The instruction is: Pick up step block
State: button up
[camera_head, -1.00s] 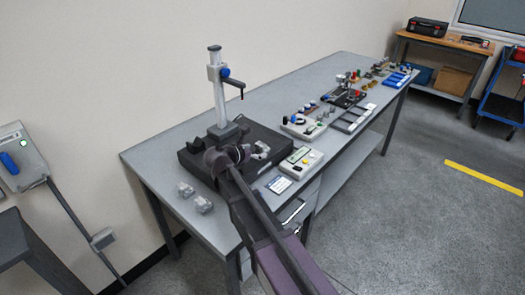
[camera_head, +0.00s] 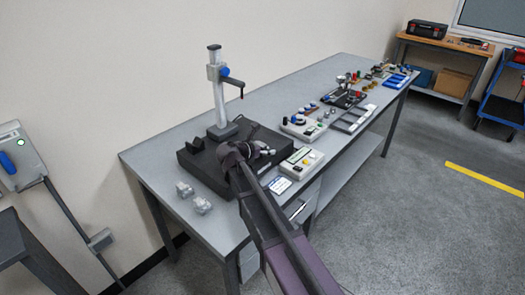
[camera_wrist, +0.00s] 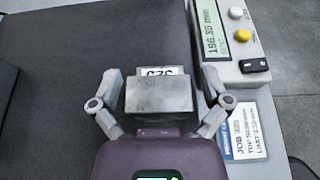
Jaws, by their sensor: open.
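The step block (camera_wrist: 158,95) is a plain grey metal block in the middle of the wrist view, above the dark plate. A white label with dark digits shows at its far edge. My gripper (camera_wrist: 160,80) is open, with one finger on each side of the block and gaps visible between fingers and block. In the head view my gripper (camera_head: 262,151) is low over the black plate (camera_head: 205,170) of the gauge stand. My arm and gripper hide most of the block there.
The stand's upright column (camera_head: 219,95) rises behind my gripper. A readout box (camera_head: 301,161) and a job card (camera_head: 279,185) lie to the right. Two small clear-grey pieces (camera_head: 202,205) sit at the bench's near left. Several instruments and trays fill the bench further back.

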grip_shut()
dwell(0.3)
jog(key=shift+r, duration=0.15)
notch_tip(320, 180, up, 3)
jog(key=p, duration=0.3)
jog(key=shift+f, duration=0.2)
jog(key=s+r+p, duration=0.2)
jog(key=s, duration=1.4)
jog(key=shift+a, duration=0.3)
jog(key=w+f+b, duration=0.1)
jog(key=w, duration=0.4)
jog(key=w+f+b, duration=0.1)
jog(key=w, duration=0.4)
jog(key=w+a+f+b, duration=0.1)
jog(key=w, duration=0.4)
jog(key=shift+w+f+b, duration=0.3)
jog(key=shift+w+b, duration=0.05)
jog(key=shift+w+d, duration=0.15)
jog(key=shift+w, duration=0.4)
